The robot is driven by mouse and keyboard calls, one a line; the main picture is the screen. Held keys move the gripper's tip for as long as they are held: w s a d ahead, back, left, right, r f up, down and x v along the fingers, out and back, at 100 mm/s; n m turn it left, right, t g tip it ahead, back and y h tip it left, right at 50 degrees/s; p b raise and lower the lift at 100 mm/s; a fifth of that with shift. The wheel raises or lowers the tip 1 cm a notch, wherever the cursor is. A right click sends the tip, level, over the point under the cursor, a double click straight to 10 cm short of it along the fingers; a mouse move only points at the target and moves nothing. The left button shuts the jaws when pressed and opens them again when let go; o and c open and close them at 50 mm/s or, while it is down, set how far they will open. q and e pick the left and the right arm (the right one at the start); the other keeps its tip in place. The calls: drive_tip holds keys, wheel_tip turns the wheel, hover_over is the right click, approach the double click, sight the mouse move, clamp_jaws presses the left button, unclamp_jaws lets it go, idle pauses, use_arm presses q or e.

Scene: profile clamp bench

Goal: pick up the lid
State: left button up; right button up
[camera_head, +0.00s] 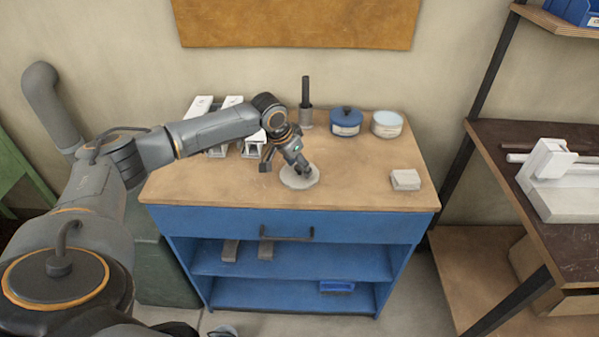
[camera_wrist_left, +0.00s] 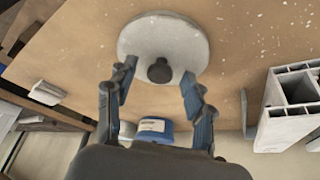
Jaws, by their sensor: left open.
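The lid (camera_head: 289,181) is a pale grey round disc lying flat on the wooden bench top, near its front edge. In the left wrist view the lid (camera_wrist_left: 145,30) shows a dark round knob (camera_wrist_left: 160,71) at its middle. My left gripper (camera_head: 304,171) points down over the lid. In the left wrist view its two fingers (camera_wrist_left: 158,80) stand apart, one on each side of the knob, with clear gaps between. Whether the fingertips are level with the knob I cannot tell. My right gripper is not in view.
On the bench stand a blue pot (camera_head: 345,122), a round pale tin (camera_head: 386,124), a cup with a dark rod (camera_head: 306,117), and a small white block (camera_head: 405,180). White profile pieces (camera_head: 200,107) lie behind my left arm.

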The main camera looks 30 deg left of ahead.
use_arm(q)
clamp_jaws()
idle(0.4)
